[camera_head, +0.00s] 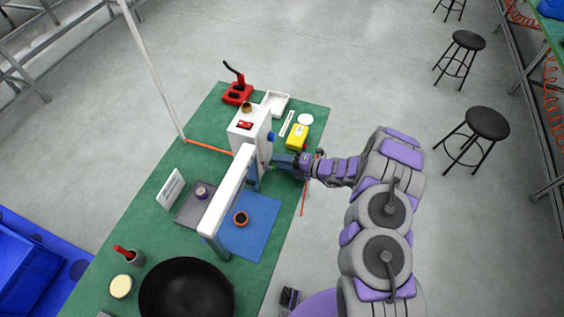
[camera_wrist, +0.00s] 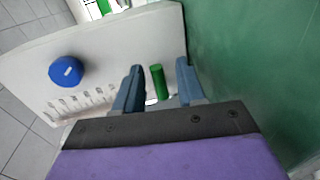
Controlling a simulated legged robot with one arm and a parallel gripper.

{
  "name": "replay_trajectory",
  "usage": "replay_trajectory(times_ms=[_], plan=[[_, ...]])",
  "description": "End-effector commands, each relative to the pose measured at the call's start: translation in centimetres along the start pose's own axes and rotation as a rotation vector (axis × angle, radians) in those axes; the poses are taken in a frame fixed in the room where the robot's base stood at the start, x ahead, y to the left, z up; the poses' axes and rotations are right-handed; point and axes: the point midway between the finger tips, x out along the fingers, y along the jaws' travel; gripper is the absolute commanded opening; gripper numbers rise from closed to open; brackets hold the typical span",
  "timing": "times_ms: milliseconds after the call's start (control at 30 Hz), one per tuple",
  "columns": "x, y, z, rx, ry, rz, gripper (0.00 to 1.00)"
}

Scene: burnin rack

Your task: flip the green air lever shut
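The green lever (camera_wrist: 159,82) is a short green cylinder at the side of a white cabinet (camera_wrist: 120,48) in the wrist view. My gripper (camera_wrist: 160,66) is open, with one blue-grey finger on each side of the lever. Gaps show between the lever and both fingers, so it is not clamped. In the head view my gripper (camera_head: 278,161) reaches in from the right, close to the white cabinet (camera_head: 243,128). I cannot make out the lever in the head view.
A blue knob (camera_wrist: 67,70) and vent slots are on the cabinet face. A yellow box (camera_head: 297,136) stands just behind my gripper. A red tool (camera_head: 237,94), white tray (camera_head: 275,103), blue mat (camera_head: 259,222) and black bowl (camera_head: 186,291) lie on the green table (camera_head: 150,220).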

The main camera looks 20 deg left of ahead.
Motion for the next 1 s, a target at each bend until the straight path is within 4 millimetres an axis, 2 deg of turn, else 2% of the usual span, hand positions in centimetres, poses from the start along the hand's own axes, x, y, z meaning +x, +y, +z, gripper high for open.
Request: replay_trajectory(times_ms=[267,433,1000], plan=[[-0.2,0.1,-0.1,0.000,0.001,0.002,0.41],[-1.8,0.2,0.0,0.000,-0.001,0.003,0.41],[-13.8,0.1,0.1,-0.001,-0.003,-0.001,0.41]])
